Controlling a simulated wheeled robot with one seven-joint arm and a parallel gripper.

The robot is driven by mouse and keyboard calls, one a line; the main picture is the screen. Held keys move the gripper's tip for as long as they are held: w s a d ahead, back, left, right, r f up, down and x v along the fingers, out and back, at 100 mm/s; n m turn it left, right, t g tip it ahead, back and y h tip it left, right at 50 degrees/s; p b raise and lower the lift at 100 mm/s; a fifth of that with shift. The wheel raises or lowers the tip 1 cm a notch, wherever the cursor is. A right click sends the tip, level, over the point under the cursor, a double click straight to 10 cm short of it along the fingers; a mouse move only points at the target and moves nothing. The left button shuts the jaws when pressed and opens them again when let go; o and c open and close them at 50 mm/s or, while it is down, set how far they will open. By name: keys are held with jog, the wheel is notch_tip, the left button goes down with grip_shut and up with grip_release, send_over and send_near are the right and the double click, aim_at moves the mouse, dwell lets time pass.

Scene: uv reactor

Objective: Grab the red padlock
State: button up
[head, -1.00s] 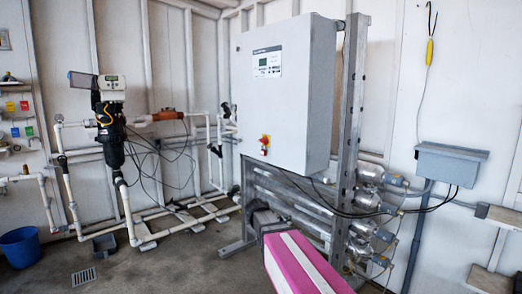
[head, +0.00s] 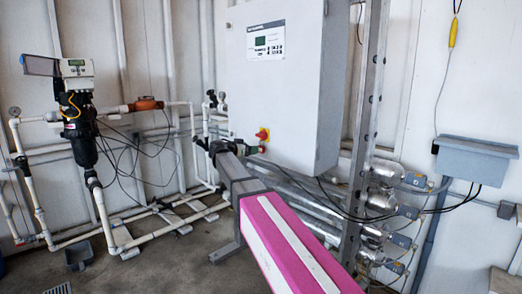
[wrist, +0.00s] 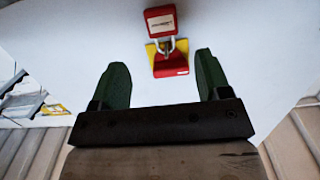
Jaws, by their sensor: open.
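The red padlock (wrist: 161,20) shows at the top of the wrist view, with a pale label on its face. Its metal shackle runs to a red switch handle (wrist: 172,67) on a yellow plate (wrist: 152,55). In the head view the red and yellow switch (head: 262,134) sits low on the front of the grey cabinet; the padlock is too small to make out clearly there. My gripper (wrist: 161,60) is open and empty, its green fingers to either side of the switch in the picture. The padlock lies beyond the fingertips. In the head view, my gripper (head: 238,148) is close to the cabinet, left of the switch.
The cabinet (head: 280,85) hangs on a metal frame (head: 370,100). Metal tubes and black cables run below and right of it. White pipes (head: 130,240) and a black valve unit (head: 82,140) stand at left.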

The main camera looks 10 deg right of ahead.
aim_at(260, 147)
jog(key=x, duration=0.7)
jog(key=shift+w+d+f, duration=0.15)
jog(key=shift+w+d, duration=0.05)
jog(key=shift+w, duration=0.15)
jog(key=c, duration=1.1)
